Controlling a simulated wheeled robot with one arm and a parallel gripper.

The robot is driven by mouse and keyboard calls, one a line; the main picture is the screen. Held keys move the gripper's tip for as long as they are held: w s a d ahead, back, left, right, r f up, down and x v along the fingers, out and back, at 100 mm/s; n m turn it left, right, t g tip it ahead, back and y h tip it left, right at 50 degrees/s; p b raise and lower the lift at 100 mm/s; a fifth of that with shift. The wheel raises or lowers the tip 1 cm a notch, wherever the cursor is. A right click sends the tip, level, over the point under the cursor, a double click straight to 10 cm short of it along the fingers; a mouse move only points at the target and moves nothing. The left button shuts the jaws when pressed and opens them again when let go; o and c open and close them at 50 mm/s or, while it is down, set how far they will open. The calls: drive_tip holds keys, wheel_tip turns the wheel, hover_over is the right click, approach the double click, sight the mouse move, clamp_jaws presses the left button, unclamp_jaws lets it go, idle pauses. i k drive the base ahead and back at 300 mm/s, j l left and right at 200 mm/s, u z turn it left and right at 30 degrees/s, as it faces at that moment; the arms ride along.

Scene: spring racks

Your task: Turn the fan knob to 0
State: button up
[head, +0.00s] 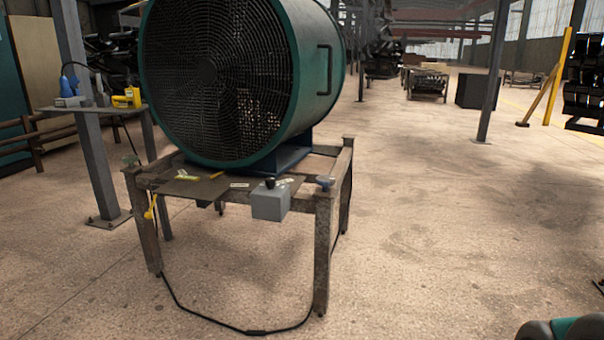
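A large green drum fan (240,80) with a dark wire grille stands on a worn metal stand (322,240). A small grey control box (271,203) is fixed at the front edge of the stand. A black knob (269,183) sits on top of the box. Its markings and setting are too small to read. A green and dark rounded part shows at the bottom right corner and may be part of my arm. My gripper's fingers are not in view.
A black cable (255,331) lies on the floor before the stand. A grey post (88,120) and a side table (75,107) with a yellow tool (127,98) stand at left.

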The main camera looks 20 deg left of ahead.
sight(270, 182)
drive_tip(key=i+u, duration=0.1)
drive_tip(key=u, duration=0.25)
drive_tip(key=i+u, duration=0.1)
drive_tip(key=u, duration=0.3)
drive_tip(key=l+u, duration=0.1)
drive_tip(key=u, duration=0.25)
drive_tip(key=i+l, duration=0.05)
